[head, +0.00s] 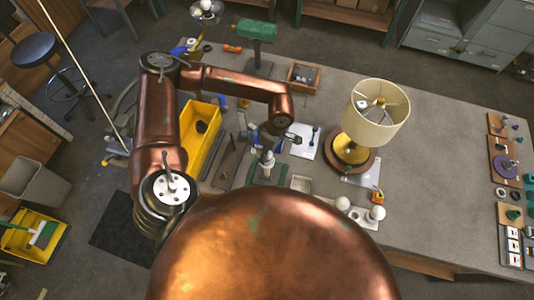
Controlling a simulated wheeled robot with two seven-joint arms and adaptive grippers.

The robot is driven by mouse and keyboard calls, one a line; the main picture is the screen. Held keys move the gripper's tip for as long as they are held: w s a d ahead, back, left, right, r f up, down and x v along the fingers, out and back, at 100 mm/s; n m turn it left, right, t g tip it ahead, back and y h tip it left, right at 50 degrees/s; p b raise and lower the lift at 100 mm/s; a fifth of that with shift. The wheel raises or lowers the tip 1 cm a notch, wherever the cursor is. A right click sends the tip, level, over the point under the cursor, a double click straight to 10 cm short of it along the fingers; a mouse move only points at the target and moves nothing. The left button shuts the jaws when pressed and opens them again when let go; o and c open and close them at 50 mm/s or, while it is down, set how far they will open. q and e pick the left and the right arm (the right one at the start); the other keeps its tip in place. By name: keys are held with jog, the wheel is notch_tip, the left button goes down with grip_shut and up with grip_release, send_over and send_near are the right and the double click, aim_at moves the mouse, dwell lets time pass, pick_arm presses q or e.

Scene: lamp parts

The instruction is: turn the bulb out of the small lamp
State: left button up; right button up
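A lamp with a cream open-topped shade (371,135) stands upright on a round wood and brass base on the bench, right of centre. A small white shape, perhaps its bulb, shows inside the shade. Left of it a small upright grey and white post (267,163) stands below my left gripper (270,135); I cannot tell whether this is the small lamp. The gripper points down close over it, and its fingers are too small and overlapped to read. Loose round white bulbs (377,213) lie at the bench's near edge. My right gripper is not in view.
A yellow bin (203,135) sits left of the post. Boards with small parts (503,165) line the right end. The bench right of the shade is clear. My copper body hides the near centre.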

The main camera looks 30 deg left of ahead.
pick_arm(q)
jog(key=c, duration=0.4)
jog(key=n+b, duration=0.1)
jog(key=n, duration=0.3)
jog(key=shift+h, duration=0.3)
jog(key=shift+c, duration=0.2)
jog(key=n, duration=0.2)
jog(key=shift+n, duration=0.4)
jog(key=n+h, duration=0.1)
jog(key=n, duration=0.2)
jog(key=shift+s+b, duration=0.1)
jog(key=shift+b, duration=0.25)
jog(key=n, duration=0.4)
jog(key=shift+r+h, duration=0.1)
jog(key=shift+h, duration=0.2)
jog(key=shift+n, duration=0.9)
jog(key=n, duration=0.5)
jog(key=shift+t+h, duration=0.3)
jog(key=shift+h, duration=0.1)
